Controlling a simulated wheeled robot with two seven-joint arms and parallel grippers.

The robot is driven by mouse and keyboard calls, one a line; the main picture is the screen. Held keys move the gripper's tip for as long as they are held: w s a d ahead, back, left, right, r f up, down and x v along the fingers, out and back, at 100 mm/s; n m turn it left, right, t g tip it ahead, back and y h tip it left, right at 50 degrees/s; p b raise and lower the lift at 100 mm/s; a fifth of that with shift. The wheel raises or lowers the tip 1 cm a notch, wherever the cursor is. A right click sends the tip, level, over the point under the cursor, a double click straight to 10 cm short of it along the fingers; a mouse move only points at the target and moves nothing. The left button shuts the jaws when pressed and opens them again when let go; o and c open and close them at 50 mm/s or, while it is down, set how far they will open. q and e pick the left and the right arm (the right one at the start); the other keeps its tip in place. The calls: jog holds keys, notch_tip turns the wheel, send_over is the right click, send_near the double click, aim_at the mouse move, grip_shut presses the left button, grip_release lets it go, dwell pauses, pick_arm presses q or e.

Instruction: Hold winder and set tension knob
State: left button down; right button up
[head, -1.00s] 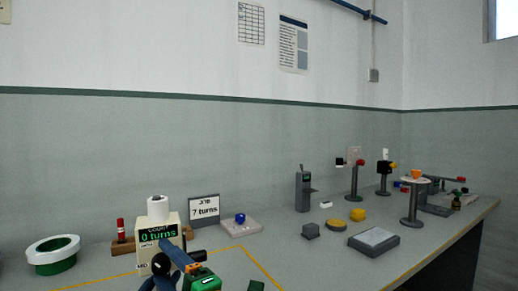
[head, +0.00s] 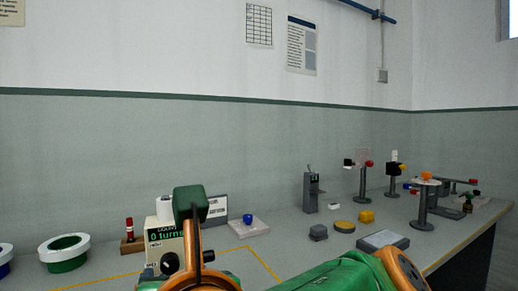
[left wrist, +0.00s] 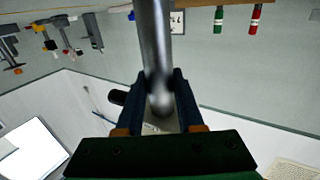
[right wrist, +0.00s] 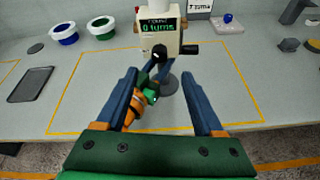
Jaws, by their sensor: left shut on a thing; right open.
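The winder (head: 152,227) is a cream box with a green "0 turns" display. In the right wrist view, the winder (right wrist: 148,42) stands on a grey post with a round base (right wrist: 172,86). A dark knob (right wrist: 159,51) is on its front and a black crank (right wrist: 190,49) on its right. My left gripper (left wrist: 162,85) is shut on the grey post (left wrist: 154,40), below the box. My right gripper (right wrist: 160,78) is open and empty, in front of the winder, its fingers apart. In the head view, my green and orange arm parts cover much of the winder's front.
A green-and-white ring container (head: 64,262) and a blue one (right wrist: 62,36) stand left of the winder. A flat dark tray (right wrist: 30,85) lies near them. A sign (head: 217,208) stands behind. Several fixtures and a grey block (head: 382,240) occupy the right. Bench inside the yellow outline is mostly clear.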

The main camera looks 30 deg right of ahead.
jog(key=a+r+m+g+y, duration=0.1)
jog(key=a+r+m+y, duration=0.1)
jog(key=a+r+y, duration=0.45)
notch_tip(320, 180, up, 7)
jog(key=w+d+m+y, duration=0.25)
jog(key=m+y, duration=0.25)
jog(key=y, duration=0.3)
jog(key=w+d+r+m+t+h, duration=0.2)
jog(key=d+m+t, duration=0.4)
jog(key=d+m, duration=0.3)
jog(key=w+d+r+m+t+h, duration=0.3)
jog(key=d+m+t, duration=0.4)
jog(key=d, duration=0.6)
jog(key=shift+w+d+r+m, duration=0.25)
jog(key=shift+w+r+m, duration=0.4)
jog(key=shift+m, duration=0.35)
